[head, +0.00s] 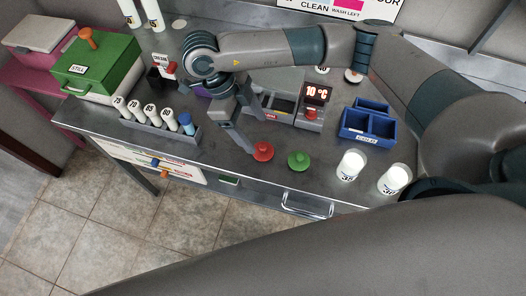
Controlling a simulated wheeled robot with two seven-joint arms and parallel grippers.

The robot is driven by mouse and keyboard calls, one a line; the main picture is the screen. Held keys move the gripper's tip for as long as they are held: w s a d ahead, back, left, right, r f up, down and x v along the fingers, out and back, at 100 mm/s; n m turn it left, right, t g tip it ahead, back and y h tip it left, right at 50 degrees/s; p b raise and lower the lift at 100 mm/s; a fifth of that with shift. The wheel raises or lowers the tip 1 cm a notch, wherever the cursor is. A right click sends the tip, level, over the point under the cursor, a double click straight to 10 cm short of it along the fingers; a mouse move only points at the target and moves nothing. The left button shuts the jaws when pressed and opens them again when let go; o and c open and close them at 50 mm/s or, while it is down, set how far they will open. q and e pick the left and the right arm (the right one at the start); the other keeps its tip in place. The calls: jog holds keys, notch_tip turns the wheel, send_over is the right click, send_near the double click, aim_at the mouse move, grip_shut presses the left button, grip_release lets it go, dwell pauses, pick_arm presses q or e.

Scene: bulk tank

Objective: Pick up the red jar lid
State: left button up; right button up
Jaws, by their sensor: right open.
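The red jar lid (263,151) lies on the grey metal bench near its front edge, with a small knob on top. My right gripper (256,136) reaches in from the right arm and hangs over the bench, just left of and behind the lid. Its two fingers are spread apart with nothing between them. The nearer fingertip is close to the lid's left side; I cannot tell whether it touches. My left gripper is not in view.
A green lid (299,161) lies just right of the red one. White jars (351,165) stand further right, before a blue divided box (367,126). A temperature display unit (313,105) is behind. A rack of bottles (160,124) and a green box (98,68) stand left.

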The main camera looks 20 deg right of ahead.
aim_at(263, 146)
jog(key=shift+b+x, duration=0.35)
jog(key=shift+x, duration=1)
jog(key=shift+f, duration=0.1)
jog(key=x, duration=0.2)
jog(key=b+x, duration=0.1)
jog(key=shift+s+a+f, duration=0.15)
jog(key=shift+s+f, duration=0.1)
jog(key=shift+f, duration=0.2)
jog(key=shift+s+d+f, duration=0.1)
jog(key=shift+d+f, duration=0.15)
jog(key=shift+f, duration=0.35)
jog(key=c, duration=1.1)
jog(key=shift+c, duration=0.2)
